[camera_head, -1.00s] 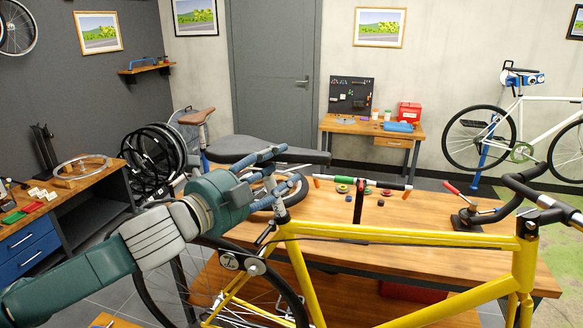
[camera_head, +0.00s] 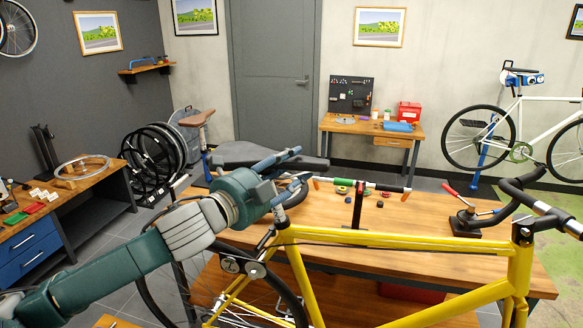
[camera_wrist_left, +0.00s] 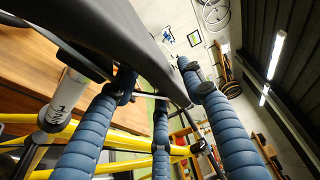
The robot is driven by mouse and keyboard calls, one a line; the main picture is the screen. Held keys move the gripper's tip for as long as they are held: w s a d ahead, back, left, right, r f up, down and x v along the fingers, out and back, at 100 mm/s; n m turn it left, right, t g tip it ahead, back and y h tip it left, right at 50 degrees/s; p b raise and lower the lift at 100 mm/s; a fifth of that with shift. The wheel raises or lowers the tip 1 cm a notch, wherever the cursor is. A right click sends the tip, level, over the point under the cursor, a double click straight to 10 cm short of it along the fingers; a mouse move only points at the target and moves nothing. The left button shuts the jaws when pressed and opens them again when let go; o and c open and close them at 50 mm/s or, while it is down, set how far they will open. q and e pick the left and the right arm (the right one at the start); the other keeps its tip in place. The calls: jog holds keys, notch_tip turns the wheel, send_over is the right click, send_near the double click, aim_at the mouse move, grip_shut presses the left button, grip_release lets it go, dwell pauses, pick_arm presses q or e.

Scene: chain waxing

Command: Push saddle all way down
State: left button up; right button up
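The dark saddle (camera_head: 237,152) sits on its post (camera_head: 280,216) at the rear of the yellow bicycle frame (camera_head: 400,238). My left gripper (camera_head: 297,167) is at the saddle, with one blue finger across its top and others lower, near the post. In the left wrist view the saddle (camera_wrist_left: 130,32) passes close between the spread blue fingers (camera_wrist_left: 158,92). The fingers look open; whether they touch it I cannot tell. The marked white post (camera_wrist_left: 62,98) stands at the left there. My right gripper is not in view.
A wooden workbench (camera_head: 400,212) stands behind the bicycle, with small parts and a clamp tool (camera_head: 480,215) on it. The rear wheel (camera_head: 170,285) is below my left arm. A side bench (camera_head: 95,185) stands at the left.

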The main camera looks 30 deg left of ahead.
pick_arm(q)
grip_shut()
jog(key=shift+f+b, duration=0.3)
jog(key=shift+f, duration=0.1)
jog(key=f, duration=0.1)
jog(key=d+f+b, duration=0.1)
jog(key=f, duration=0.1)
jog(key=f+b, duration=0.1)
jog(key=shift+w+d+f, duration=0.15)
jog(key=shift+w+d, duration=0.05)
jog(key=shift+d, duration=0.05)
jog(key=shift+o, duration=1.8)
grip_release()
jog(key=shift+o, duration=0.2)
